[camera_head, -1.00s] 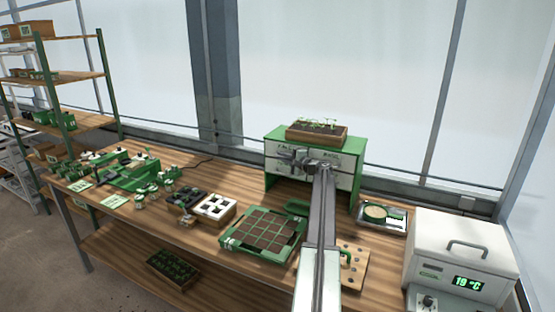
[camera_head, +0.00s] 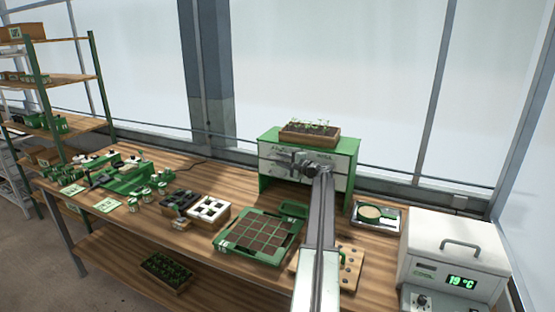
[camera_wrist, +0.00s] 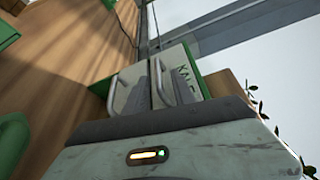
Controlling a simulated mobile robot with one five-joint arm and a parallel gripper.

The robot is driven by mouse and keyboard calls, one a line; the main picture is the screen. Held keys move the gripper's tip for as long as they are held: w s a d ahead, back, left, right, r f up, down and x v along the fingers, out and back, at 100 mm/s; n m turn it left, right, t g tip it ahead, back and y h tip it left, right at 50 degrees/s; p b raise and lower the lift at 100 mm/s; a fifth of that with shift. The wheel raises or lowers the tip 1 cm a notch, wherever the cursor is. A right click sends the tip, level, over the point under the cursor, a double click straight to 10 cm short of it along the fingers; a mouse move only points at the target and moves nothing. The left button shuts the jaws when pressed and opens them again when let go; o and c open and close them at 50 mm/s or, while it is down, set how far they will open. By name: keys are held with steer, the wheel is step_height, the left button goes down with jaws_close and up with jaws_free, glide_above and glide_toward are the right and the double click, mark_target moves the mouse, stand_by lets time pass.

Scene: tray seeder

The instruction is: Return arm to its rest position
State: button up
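My arm (camera_head: 322,225) reaches forward over the bench, above the right side of the seed tray area. My gripper (camera_head: 284,158) is in front of the white drawer fronts of a green cabinet (camera_head: 262,170). In the wrist view, two grey fingers (camera_wrist: 151,92) stand a little apart with nothing seen between them. Behind them are the drawer fronts with metal handles and the lettering KALE (camera_wrist: 184,80). I cannot tell whether the fingers touch the cabinet. The drawers look shut.
A wooden seedling box (camera_head: 309,139) stands on the cabinet. A green-rimmed tray (camera_head: 222,240), a holed wooden board (camera_head: 346,282), a scale (camera_head: 390,224) and a white incubator (camera_head: 452,262) are around my arm. Small pots and green tools crowd the bench's left. Open air lies above the bench.

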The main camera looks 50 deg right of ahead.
steer(key=s, duration=0.5)
steer(key=shift+a+r, duration=0.25)
steer(key=shift+a, duration=0.15)
steer(key=shift+w, duration=0.1)
